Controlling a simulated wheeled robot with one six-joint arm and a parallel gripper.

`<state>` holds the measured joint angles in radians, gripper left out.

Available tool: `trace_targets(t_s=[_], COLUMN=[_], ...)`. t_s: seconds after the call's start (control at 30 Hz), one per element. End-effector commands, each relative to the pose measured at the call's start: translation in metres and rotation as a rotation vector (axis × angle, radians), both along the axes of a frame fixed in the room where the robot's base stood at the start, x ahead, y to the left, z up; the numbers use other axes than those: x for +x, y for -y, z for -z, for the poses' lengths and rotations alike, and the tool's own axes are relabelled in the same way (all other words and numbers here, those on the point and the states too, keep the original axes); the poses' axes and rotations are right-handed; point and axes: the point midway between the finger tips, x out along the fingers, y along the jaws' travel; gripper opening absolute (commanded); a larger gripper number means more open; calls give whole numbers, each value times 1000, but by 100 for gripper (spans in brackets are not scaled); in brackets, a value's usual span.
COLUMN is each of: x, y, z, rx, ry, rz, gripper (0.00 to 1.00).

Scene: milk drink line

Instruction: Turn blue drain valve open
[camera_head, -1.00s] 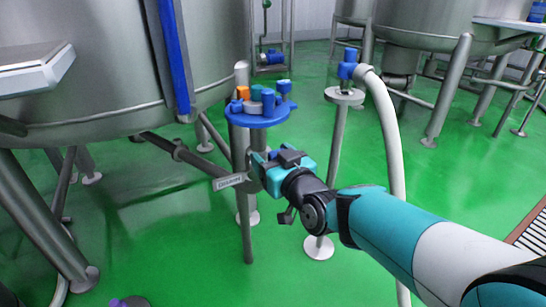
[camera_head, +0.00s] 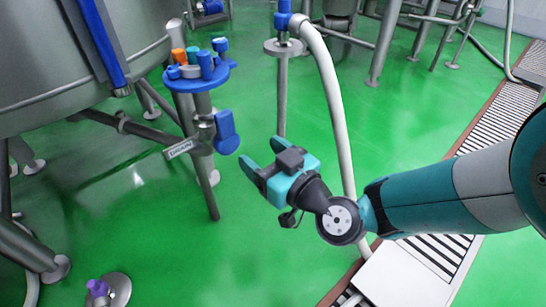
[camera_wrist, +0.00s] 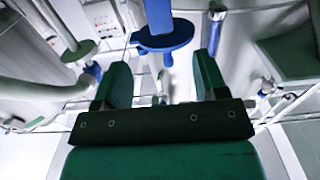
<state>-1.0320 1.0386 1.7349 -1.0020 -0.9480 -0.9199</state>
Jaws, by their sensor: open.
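The blue drain valve handle (camera_head: 227,132) hangs at the right side of a steel valve body (camera_head: 203,134), just below a round blue tray (camera_head: 181,79). A white label plate (camera_head: 181,148) sticks out to the left of the valve. My gripper (camera_head: 262,155) is right of and slightly below the handle, apart from it. Its teal fingers are spread, with nothing between them. In the wrist view the open fingers (camera_wrist: 163,72) frame a blue shape above and between them; I cannot tell whether it is the handle or the tray.
The tray holds several coloured items. A steel tank (camera_head: 70,60) stands at left. A post with a blue fitting (camera_head: 283,18) and a thick white hose (camera_head: 330,85) stands behind my gripper. A purple-topped fitting (camera_head: 98,288) is low at left. Green floor around my gripper is clear.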

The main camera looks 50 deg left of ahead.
Motion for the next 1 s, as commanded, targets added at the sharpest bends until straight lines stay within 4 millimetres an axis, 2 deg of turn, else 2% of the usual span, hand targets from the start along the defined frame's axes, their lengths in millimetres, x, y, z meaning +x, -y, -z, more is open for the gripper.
trace_targets(t_s=[0.1, 0.23, 0.87, 0.97, 1.0], x=[0, 0, -1, 5, 10], y=[15, 23, 24, 29, 33], z=[1, 0, -1, -13, -23], rx=[-2, 0, 1, -10, -24], ry=[-1, 1, 3, -1, -4], rz=[-1, -1, -2, -12, -20], gripper=[66, 66, 66, 66, 66])
